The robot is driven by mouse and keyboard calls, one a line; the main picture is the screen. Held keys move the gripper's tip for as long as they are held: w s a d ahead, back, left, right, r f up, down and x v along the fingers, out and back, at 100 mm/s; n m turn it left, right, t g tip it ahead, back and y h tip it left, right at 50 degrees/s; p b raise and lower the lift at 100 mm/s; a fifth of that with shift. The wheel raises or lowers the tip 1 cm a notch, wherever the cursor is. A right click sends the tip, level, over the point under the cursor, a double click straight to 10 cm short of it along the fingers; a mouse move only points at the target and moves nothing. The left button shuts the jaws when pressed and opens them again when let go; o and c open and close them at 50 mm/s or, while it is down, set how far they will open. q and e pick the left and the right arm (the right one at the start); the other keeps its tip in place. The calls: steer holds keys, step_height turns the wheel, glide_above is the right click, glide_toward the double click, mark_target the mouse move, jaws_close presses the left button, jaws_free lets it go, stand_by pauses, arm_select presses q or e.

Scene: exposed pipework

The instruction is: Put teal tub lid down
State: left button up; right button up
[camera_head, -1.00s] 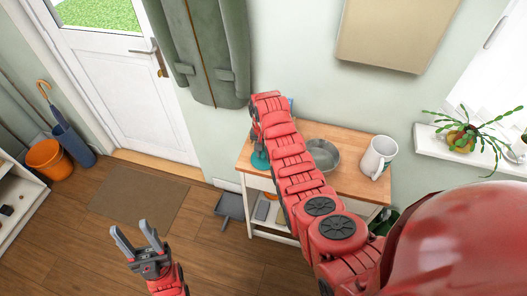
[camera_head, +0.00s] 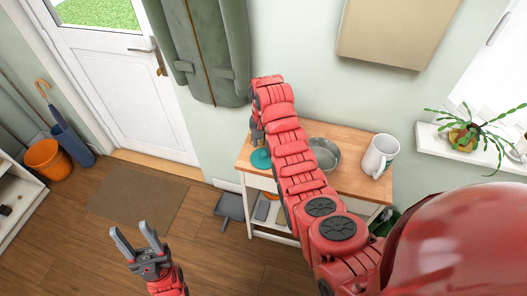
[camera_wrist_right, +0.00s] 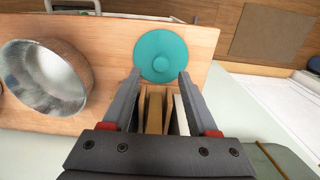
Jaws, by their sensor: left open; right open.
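The teal tub lid (camera_head: 261,159) is a round disc with a small central knob. It lies on the left end of the wooden cabinet top (camera_head: 351,176). In the right wrist view the lid (camera_wrist_right: 161,55) lies flat near the edge of the wood, just beyond my fingertips. My right gripper (camera_wrist_right: 158,78) is open, with nothing between its fingers, and looks to be above the lid. In the head view my right arm partly hides that gripper. My left gripper (camera_head: 136,238) is open and empty over the floor at the lower left.
A metal bowl (camera_head: 323,154) and a white mug (camera_head: 379,156) stand on the cabinet top right of the lid. A green coat (camera_head: 209,50) hangs on the wall behind. A plant (camera_head: 462,137) sits on the windowsill. The floor at left is mostly clear.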

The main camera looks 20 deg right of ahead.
mark_target(264, 154)
step_height(264, 154, up, 7)
steer(key=p, duration=0.5)
steer(key=shift+r, duration=0.2)
steer(key=shift+f, duration=0.1)
